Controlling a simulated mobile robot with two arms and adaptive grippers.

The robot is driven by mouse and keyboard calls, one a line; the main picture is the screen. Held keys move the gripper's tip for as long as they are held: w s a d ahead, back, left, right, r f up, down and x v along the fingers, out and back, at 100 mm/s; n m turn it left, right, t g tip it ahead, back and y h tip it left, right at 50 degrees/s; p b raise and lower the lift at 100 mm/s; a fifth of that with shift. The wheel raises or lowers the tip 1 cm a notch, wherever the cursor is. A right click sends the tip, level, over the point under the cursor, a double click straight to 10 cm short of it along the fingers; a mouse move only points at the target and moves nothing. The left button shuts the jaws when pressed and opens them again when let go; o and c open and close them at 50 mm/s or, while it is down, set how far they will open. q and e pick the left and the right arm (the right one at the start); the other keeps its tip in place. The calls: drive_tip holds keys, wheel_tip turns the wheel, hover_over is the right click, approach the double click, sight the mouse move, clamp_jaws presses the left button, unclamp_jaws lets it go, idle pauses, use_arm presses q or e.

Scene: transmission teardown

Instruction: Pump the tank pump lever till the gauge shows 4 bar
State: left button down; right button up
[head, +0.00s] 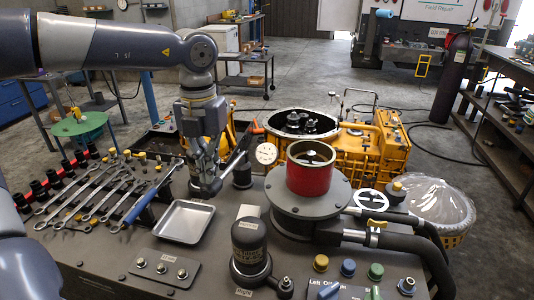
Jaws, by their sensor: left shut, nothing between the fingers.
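A round white gauge (266,153) stands near the middle of the bench; its reading is too small to make out. A red cylinder (310,178) sits on a dark round flanged base to the right of the gauge. My left gripper (205,187) points down to the left of the gauge, behind the metal tray. It is shut with nothing held. Whether its tips touch anything is unclear. My right gripper is not in view.
A metal tray (184,239) lies in front of the left gripper. Several wrenches (100,195) lie at the left. A black capped cylinder (249,245) stands at the front. Thick black hoses (387,240) run at the right. A yellow housing (370,148) is behind the bench.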

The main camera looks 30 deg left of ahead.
use_arm(q)
drive_tip(key=shift+f, duration=0.1)
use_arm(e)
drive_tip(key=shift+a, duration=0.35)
